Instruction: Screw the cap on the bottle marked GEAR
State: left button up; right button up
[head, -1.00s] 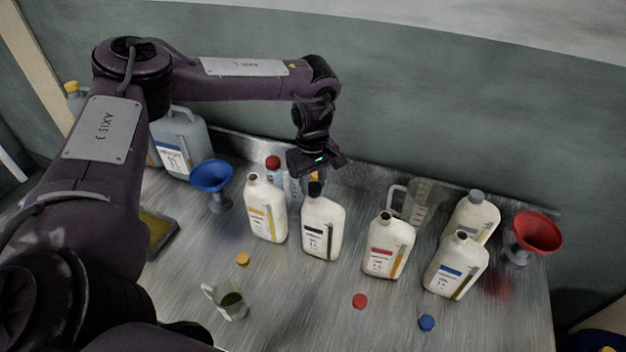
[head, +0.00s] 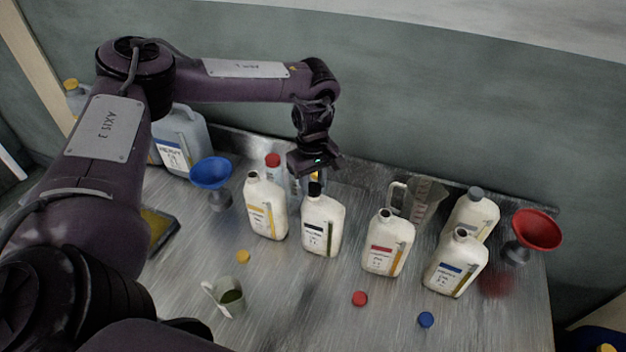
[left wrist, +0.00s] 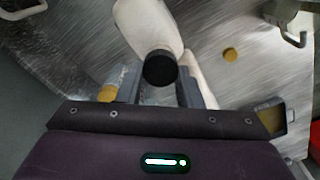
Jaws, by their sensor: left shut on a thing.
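A white bottle with a black-banded label (head: 315,236) stands upright near the middle of the table. Its lettering is too small to read as GEAR. A black cap (head: 315,189) sits at its mouth, and I cannot tell how tightly it is seated. My left gripper (head: 316,178) is directly above this bottle, pointing down, shut on the cap. In the left wrist view the black cap (left wrist: 160,68) is between the two grey fingers, with the white bottle (left wrist: 146,25) beneath. My right gripper is not in view.
White bottles with yellow (head: 264,218), red (head: 383,250) and blue (head: 452,270) labels stand nearby. Loose yellow (head: 243,256), red (head: 359,298) and blue (head: 426,320) caps lie in front. A blue funnel (head: 210,173), red funnel (head: 537,230) and small cup (head: 229,297) also stand there.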

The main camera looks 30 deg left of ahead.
pick_arm(q)
jog(key=shift+f, duration=0.5)
dwell(0.4)
jog(key=o, duration=1)
jog(key=shift+r+b, duration=0.35)
jog(key=shift+r, duration=0.15)
notch_tip(320, 180, up, 7)
jog(key=shift+f+b, duration=0.15)
jog(key=shift+b, duration=0.65)
